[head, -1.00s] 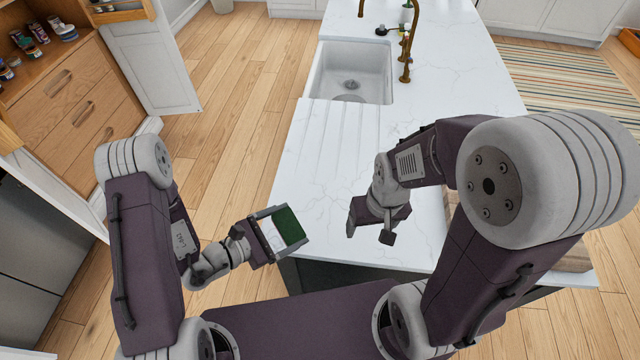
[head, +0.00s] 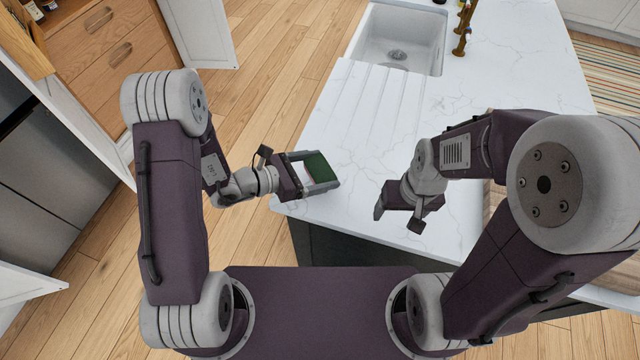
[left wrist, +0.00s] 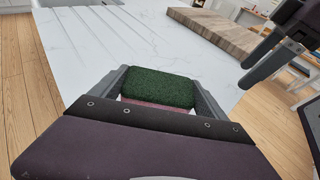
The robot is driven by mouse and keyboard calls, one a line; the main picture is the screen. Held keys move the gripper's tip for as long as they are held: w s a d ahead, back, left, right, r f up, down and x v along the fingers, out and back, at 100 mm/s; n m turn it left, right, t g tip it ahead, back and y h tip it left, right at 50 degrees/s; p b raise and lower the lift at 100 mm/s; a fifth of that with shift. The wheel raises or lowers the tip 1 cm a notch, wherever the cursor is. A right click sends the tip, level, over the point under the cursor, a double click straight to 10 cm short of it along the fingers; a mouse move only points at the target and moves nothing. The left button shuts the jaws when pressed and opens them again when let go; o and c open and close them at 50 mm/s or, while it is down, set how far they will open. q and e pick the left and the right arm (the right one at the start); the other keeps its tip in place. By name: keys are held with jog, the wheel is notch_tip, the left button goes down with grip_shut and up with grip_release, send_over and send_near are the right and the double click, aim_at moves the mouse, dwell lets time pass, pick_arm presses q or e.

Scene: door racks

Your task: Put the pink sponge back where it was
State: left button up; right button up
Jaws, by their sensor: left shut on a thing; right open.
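The sponge (head: 318,167) shows a dark green face in the head view. In the left wrist view the sponge (left wrist: 158,87) has a green scouring top and a strip of pink below it. My left gripper (head: 322,171) is shut on the sponge, with a finger on each side of it. It holds the sponge at the left edge of the white marble counter (head: 385,165). My right gripper (head: 398,218) is open and empty above the counter, to the right of the sponge.
A white sink (head: 400,38) with drain grooves and brass taps (head: 463,28) is at the far end of the counter. A wooden board (left wrist: 215,30) lies on the counter. Wooden drawers (head: 100,50) and an open white door (head: 200,30) stand left. Wooden floor lies between.

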aim_at(319, 173)
pick_arm(q)
jog(key=w, duration=0.1)
jog(key=w+f, duration=0.1)
jog(key=shift+w+f, duration=0.1)
jog(key=shift+w, duration=0.2)
pick_arm(e)
jog(key=shift+w+f, duration=0.15)
pick_arm(q)
notch_tip(319, 173, down, 4)
jog(key=b, duration=0.3)
jog(key=shift+s+f+b, duration=0.15)
jog(key=shift+b, duration=0.15)
pick_arm(e)
notch_tip(319, 173, down, 3)
jog(key=shift+f, duration=0.15)
pick_arm(q)
jog(key=shift+r, duration=0.2)
pick_arm(e)
jog(key=shift+r, duration=0.2)
pick_arm(q)
jog(key=shift+f, duration=0.1)
pick_arm(e)
jog(key=shift+f, duration=0.1)
pick_arm(q)
jog(key=o, duration=1.1)
jog(key=shift+o, duration=0.2)
